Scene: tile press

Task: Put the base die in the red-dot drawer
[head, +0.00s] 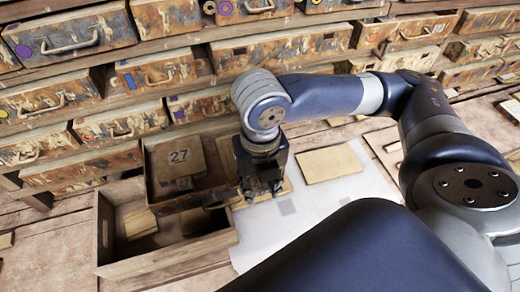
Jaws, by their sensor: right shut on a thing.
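My right gripper (263,190) points down over the white sheet, beside the open drawer. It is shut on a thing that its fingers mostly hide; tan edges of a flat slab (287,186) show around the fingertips. I cannot tell whether this is the base die, or whether it is lifted. The open drawer (147,178) holds a brown block marked 27 (180,157). Its dark front bears a small reddish mark, too small to read surely as the red dot. My left gripper is not in view.
A wooden crate (103,235) with small wood pieces stands below the open drawer. A tan square plate (330,164) lies on the white sheet (300,225). Rows of worn drawers with handles and coloured marks fill the back. My arm covers much of the right.

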